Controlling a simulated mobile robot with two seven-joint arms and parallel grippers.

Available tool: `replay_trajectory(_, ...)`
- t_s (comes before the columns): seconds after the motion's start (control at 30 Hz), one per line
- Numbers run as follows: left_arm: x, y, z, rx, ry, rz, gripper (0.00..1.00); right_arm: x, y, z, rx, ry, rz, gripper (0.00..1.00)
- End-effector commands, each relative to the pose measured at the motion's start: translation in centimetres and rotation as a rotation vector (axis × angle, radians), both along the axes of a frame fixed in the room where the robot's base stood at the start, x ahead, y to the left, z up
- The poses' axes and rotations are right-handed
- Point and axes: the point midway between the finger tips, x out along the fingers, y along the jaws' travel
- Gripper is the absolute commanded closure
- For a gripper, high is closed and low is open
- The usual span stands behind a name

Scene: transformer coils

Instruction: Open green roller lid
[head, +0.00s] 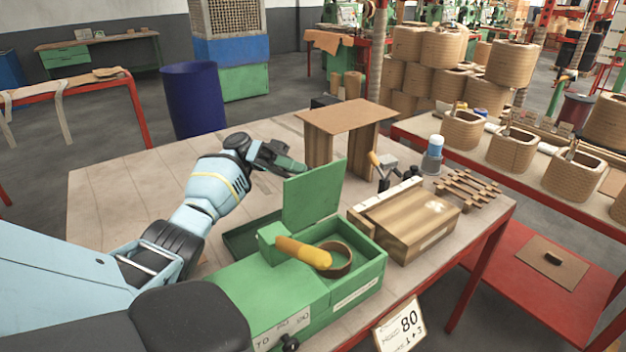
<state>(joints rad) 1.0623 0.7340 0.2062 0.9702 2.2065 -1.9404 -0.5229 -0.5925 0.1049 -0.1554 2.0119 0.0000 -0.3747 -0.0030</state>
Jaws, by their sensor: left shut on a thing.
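The green box (360,277) stands on the wooden table. Its green lid (312,198) is raised and stands nearly upright at the back of the box. A yellow roller handle (304,252) and a brown ring of tape (338,262) show in the open compartment. My left gripper (290,164) is at the top left edge of the lid and is shut on it. The exact contact of the fingertips is small and partly hidden. My right gripper is not in view.
A wooden box (405,222) stands right of the green box. A small wooden stand (346,122) is behind the lid. The table's left part (125,195) is clear.

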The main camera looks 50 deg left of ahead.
Motion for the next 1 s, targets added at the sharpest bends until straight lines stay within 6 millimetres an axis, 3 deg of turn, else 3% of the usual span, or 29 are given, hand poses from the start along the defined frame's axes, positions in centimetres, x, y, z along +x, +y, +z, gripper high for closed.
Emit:
replay_trajectory(0.13, 0.06, 0.68, -0.57, 0.005, 0.005, 0.001, 1.00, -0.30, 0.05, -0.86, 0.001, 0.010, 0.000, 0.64)
replay_trajectory(0.7, 0.02, 0.97, -0.82, 0.012, 0.013, -0.004, 1.00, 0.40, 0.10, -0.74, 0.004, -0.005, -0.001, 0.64)
replay_trajectory(0.73, 0.02, 0.96, -0.83, 0.012, 0.013, -0.004, 0.74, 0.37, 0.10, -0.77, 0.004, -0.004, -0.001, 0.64)
replay_trajectory(0.9, 0.05, 0.96, -0.69, 0.010, 0.009, -0.004, 0.54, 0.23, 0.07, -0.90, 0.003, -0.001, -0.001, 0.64)
replay_trajectory(1.0, 0.05, 0.97, -0.58, 0.008, 0.007, -0.003, 0.54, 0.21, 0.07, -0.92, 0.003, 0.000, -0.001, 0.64)
